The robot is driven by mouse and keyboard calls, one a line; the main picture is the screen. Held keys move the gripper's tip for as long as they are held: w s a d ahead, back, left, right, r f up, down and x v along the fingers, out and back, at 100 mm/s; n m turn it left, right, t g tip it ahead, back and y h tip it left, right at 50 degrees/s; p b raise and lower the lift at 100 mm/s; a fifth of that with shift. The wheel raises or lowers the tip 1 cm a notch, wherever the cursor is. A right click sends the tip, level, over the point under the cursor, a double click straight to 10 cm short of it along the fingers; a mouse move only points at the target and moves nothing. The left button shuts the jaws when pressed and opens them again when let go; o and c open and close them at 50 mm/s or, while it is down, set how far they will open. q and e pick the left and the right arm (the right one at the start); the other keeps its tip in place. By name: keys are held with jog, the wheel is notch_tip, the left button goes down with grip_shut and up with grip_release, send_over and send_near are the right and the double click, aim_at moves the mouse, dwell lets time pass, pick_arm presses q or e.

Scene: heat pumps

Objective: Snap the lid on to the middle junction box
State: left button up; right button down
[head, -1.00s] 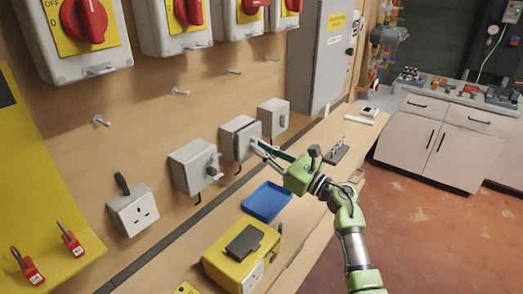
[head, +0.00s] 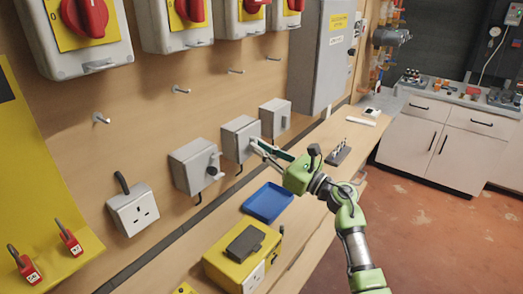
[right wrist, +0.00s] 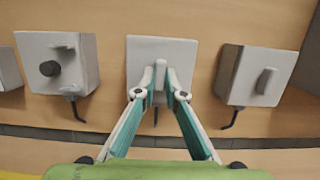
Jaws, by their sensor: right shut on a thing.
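The middle junction box (head: 238,136) is a grey box on the wooden wall board, between two similar boxes. Its square grey lid (right wrist: 144,51) covers its front in the right wrist view. My right gripper (right wrist: 160,80) is shut on the raised grip in the middle of this lid. In the head view, my right gripper (head: 256,146) reaches the box front from the right. No dark gap shows between lid and box. The fingers hide part of the lid, and I cannot see whether any catch is engaged. My left gripper is out of view.
The left box (head: 192,165) has a round knob and the right box (head: 274,117) a raised grip. A blue tray (head: 268,202) and a yellow box (head: 243,258) stand on the bench below. Several pegs and red-handled switches are above. The floor at right is clear.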

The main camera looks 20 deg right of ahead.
jog(key=shift+w+a+r, duration=0.1)
jog(key=shift+w+a, duration=0.05)
jog(key=shift+w, duration=0.05)
dwell(0.7)
jog(key=c, duration=2.2)
grip_release()
jog(key=shift+w+a, duration=0.1)
jog(key=shift+s+r+b+v, duration=0.1)
jog(key=shift+r+b+v, duration=0.3)
jog(key=shift+v, duration=1.9)
jog(key=shift+s+r+b+v, duration=0.15)
jog(key=shift+r+v, duration=0.4)
jog(key=shift+v, duration=1.8)
jog(key=shift+r+b+v, duration=0.25)
jog(key=shift+r+v, duration=0.25)
jog(key=shift+v, duration=1.8)
